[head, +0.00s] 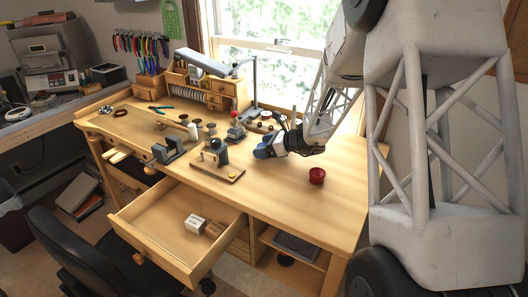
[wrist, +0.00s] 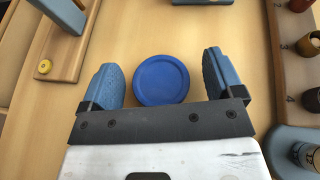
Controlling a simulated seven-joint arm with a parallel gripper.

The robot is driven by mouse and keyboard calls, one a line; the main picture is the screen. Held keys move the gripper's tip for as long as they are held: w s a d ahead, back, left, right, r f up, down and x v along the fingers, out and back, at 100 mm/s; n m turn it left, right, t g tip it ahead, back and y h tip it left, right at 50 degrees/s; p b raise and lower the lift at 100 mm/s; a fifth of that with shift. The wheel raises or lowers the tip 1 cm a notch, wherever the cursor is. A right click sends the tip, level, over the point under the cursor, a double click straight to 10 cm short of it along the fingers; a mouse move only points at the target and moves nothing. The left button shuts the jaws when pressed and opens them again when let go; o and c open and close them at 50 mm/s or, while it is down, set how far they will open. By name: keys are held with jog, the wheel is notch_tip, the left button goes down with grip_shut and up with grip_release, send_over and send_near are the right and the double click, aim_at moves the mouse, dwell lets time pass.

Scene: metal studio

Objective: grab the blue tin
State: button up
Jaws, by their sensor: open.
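The blue tin (wrist: 161,80) shows in the wrist view as a round, rimmed blue disc on the wooden bench top. My gripper (wrist: 160,66) is open, with one blue finger on each side of the tin. The tin's near edge lies close to the dark gripper bar. In the head view my gripper (head: 264,150) is low over the bench, right of the middle. I cannot tell the tin apart from my blue fingers there.
A wooden board with a small device (head: 217,150) stands left of my gripper. A red round object (head: 317,176) sits to the right, with bare bench around it. A wooden rack (wrist: 288,50) is at the wrist view's right. An open drawer (head: 150,232) juts out in front.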

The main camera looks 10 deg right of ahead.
jog(key=shift+c, duration=0.5)
jog(key=c, duration=0.9)
jog(key=shift+c, duration=0.2)
jog(key=shift+r, duration=0.1)
jog(key=shift+r, duration=0.75)
notch_tip(320, 180, up, 2)
jog(key=shift+r, duration=0.1)
jog(key=s, duration=1)
jog(key=s+r, duration=0.1)
jog(key=s, duration=0.5)
jog(key=shift+a, duration=0.25)
